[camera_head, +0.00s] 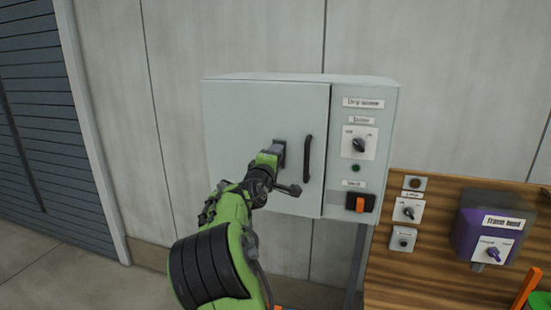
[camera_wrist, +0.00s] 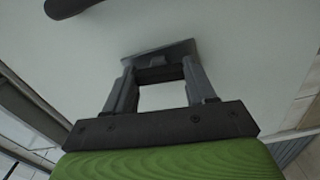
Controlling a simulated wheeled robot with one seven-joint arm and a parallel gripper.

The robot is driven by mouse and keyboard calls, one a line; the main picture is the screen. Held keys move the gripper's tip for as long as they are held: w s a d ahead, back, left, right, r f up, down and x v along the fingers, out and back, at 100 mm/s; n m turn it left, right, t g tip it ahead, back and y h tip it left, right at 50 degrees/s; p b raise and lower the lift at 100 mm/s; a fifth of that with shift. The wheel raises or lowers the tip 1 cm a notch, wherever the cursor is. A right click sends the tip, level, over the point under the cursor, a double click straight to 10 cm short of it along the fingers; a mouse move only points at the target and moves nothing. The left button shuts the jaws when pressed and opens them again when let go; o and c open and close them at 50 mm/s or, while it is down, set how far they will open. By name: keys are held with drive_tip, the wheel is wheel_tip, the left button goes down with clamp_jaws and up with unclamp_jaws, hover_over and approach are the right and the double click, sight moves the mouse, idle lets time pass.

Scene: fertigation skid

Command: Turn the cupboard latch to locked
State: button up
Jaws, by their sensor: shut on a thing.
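The pale grey cupboard (camera_head: 240,110) has its door closed, with a dark vertical handle (camera_head: 308,158) near the door's right edge. The dark latch (camera_head: 283,152) sits on the door left of that handle, mostly hidden behind my gripper (camera_head: 272,151). In the wrist view my gripper (camera_wrist: 160,77) has a finger on each side of the latch's dark grip and is shut on it. The latch's grey backplate (camera_wrist: 158,52) shows just beyond the fingertips. I cannot read any locked or unlocked mark.
Right of the door, a panel carries a rotary knob (camera_head: 359,144) and an orange rocker switch (camera_head: 360,204). A wooden board (camera_head: 425,255) with switches and a purple box (camera_head: 492,235) stands at lower right. A slatted shutter (camera_head: 50,120) is at left.

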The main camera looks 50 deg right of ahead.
drive_tip(key=shift+n, duration=0.6)
drive_tip(key=o, duration=1)
drive_tip(key=shift+o, duration=0.2)
drive_tip(key=b+v, duration=0.3)
drive_tip(key=v, duration=1.3)
drive_tip(key=shift+b, duration=0.3)
drive_tip(key=shift+d, duration=0.1)
